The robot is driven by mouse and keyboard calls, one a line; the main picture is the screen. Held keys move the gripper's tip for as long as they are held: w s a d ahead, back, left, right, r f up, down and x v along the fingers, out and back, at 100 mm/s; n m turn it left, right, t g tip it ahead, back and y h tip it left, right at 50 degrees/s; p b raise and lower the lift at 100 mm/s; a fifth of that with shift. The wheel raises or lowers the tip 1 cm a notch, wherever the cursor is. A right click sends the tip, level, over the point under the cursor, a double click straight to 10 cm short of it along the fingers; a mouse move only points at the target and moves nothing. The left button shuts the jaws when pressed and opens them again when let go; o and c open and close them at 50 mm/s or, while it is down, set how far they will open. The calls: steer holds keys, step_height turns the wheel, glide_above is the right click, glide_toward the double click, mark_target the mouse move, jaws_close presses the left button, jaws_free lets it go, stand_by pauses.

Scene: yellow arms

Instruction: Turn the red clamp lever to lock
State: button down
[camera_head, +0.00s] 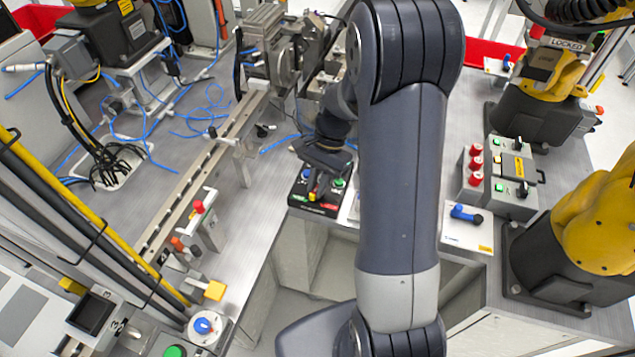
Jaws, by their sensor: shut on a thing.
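My gripper (316,180) reaches down over a small black box (332,195) at the front edge of the grey bench. Its dark fingers are shut on a small lever, of which a red and yellow part (313,195) shows just below them. The rest of the lever is hidden by the gripper. The box has a blue button on the left, a green button (339,183) on the right, and a green and a red label along its front. The labels are too small to read.
A red-handled toggle clamp (198,207) stands on the bench to the left. A blue-handled lever (464,213) on a white plate and a panel with red knobs (476,165) are at the right, near yellow robot arms (595,215). My own arm hides the middle.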

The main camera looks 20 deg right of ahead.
steer(key=n+h, duration=0.1)
steer(key=n, duration=0.2)
steer(key=n+g+h, duration=0.1)
steer(key=n, duration=0.2)
steer(key=shift+w+a+g, duration=0.1)
steer(key=shift+a+g, duration=0.05)
steer(key=shift+g, duration=0.15)
steer(key=n+h, duration=0.1)
steer(key=n, duration=0.2)
steer(key=n+h, duration=0.1)
steer(key=n, duration=0.2)
stand_by(0.4)
steer(key=c, duration=1.4)
jaws_free()
steer(key=shift+c, duration=0.2)
steer(key=v, duration=1)
steer(key=shift+w+a+r+b, duration=0.2)
steer(key=shift+r+b, duration=0.15)
